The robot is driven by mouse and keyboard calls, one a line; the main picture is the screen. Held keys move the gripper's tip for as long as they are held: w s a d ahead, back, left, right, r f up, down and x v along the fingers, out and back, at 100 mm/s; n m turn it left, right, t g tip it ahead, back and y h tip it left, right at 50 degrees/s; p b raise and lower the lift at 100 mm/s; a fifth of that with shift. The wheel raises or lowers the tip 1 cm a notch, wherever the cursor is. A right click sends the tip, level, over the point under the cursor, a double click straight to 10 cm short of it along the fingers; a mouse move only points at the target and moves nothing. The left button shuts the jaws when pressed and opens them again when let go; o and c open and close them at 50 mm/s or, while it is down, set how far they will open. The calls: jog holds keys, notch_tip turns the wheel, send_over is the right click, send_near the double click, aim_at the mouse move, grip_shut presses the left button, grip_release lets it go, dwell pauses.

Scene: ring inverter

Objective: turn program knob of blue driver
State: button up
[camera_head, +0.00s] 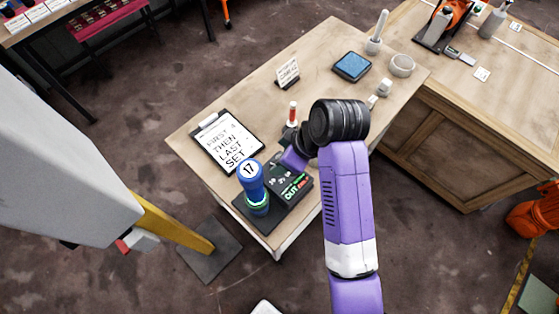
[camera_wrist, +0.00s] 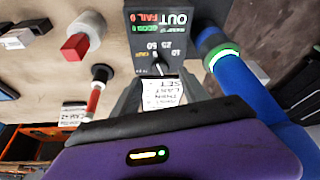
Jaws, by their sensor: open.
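The blue driver (camera_head: 252,185) is an upright blue cylinder with a "17" label and a green-lit ring. It stands on a black base beside a dark control panel (camera_head: 298,187). In the wrist view the driver (camera_wrist: 245,85) is at the right and the panel (camera_wrist: 142,22) at top centre. The program knob (camera_wrist: 160,67) is at the panel's lower part, with small numbers around it. My gripper (camera_wrist: 160,77) is open, its two grey fingers to either side of and close to the knob; contact cannot be told. In the head view my gripper (camera_head: 293,158) hides the panel's far part.
A clipboard (camera_head: 225,142) lies left of the panel. A red-and-white stick (camera_head: 292,114) stands behind my gripper. A small sign (camera_head: 288,73), a blue pad (camera_head: 352,66) and a white mortar (camera_head: 402,66) are farther back on the wooden table (camera_head: 245,100).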

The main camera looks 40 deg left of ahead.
jog(key=shift+v, duration=1.75)
